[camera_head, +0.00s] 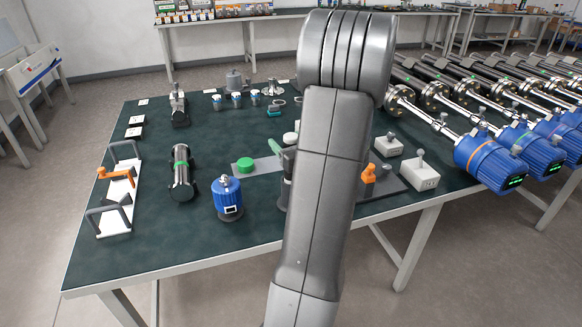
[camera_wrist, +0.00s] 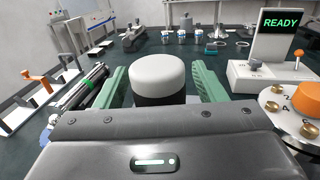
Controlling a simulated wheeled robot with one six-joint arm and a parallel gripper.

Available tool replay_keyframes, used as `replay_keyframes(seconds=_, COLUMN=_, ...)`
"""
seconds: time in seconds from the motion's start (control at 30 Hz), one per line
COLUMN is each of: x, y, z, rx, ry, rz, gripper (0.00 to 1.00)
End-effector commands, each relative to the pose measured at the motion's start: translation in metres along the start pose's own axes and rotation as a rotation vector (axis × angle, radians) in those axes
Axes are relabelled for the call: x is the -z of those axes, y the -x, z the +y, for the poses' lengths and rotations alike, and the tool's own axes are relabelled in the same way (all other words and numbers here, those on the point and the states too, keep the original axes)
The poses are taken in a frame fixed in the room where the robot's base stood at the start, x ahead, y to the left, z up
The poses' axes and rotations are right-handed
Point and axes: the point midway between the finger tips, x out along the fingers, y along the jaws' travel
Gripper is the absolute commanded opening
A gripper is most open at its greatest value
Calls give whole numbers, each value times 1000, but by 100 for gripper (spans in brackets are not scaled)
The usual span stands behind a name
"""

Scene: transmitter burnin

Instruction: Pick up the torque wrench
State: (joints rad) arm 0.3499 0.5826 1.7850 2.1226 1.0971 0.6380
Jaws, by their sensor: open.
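I cannot pick out the torque wrench with certainty. An orange bent handle (camera_head: 113,174) lies on a white rack (camera_head: 117,207) with grey handles at the table's left; it also shows in the wrist view (camera_wrist: 37,80). My gripper (camera_wrist: 160,70) is open, its green fingers either side of a cylinder with a white top and black body (camera_wrist: 158,72). The cylinder is between or just beyond the fingers; contact cannot be told. In the head view my arm hides much of my gripper and the middle of the table.
A READY display box (camera_wrist: 277,50) and a round plate with brass knobs (camera_wrist: 290,108) stand right of my gripper. The table's front left is clear.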

Motion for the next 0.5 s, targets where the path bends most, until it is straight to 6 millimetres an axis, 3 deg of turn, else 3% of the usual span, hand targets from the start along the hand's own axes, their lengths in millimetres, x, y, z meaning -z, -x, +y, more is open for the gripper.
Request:
replay_keyframes(seconds=0.1, x=0, y=0, z=0, rx=0, ry=0, rz=0, gripper=60)
replay_keyframes(seconds=0.33, x=0, y=0, z=0, rx=0, ry=0, rz=0, gripper=15)
replay_keyframes(seconds=0.5, x=-1, y=0, z=0, rx=-1, ry=1, rz=-3, gripper=13)
